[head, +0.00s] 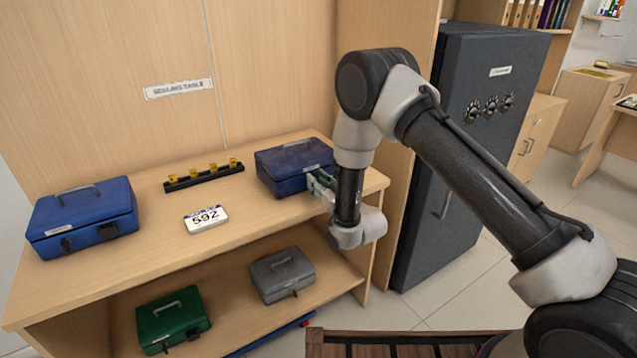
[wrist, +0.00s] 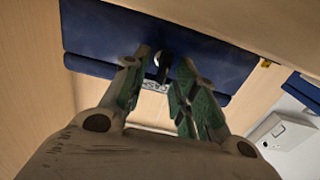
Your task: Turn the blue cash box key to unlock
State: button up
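Two blue cash boxes stand on the counter. The right one (head: 283,172) is by my gripper (head: 322,186), with the arm hiding its right end. The left one (head: 84,216) is at the far left, with a dark latch or lock on its front. In the wrist view, the front of a blue box (wrist: 100,35) fills the top. A small dark key (wrist: 163,68) sits at a round silver lock. My gripper, also in the wrist view (wrist: 164,66), is open, its green-padded fingers either side of the key with gaps visible.
Green (head: 172,320) and grey (head: 282,275) boxes sit on the shelf below. A dark safe (head: 470,150) stands right of the counter, behind my arm.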

grip_shut()
jog(key=shift+m, duration=0.3)
jog(key=m, duration=0.6)
jog(key=shift+w+d+f, duration=0.1)
jog(key=shift+w+d, duration=0.05)
jog(key=shift+d, duration=0.15)
jog(key=m, duration=0.5)
jog(key=shift+w+d+f+m, duration=0.15)
jog(key=shift+f+m, duration=0.1)
jog(key=shift+m, duration=0.15)
jog(key=m, duration=0.5)
jog(key=shift+d+f, duration=0.1)
jog(key=shift+f, duration=0.15)
jog(key=shift+m, duration=0.4)
grip_release()
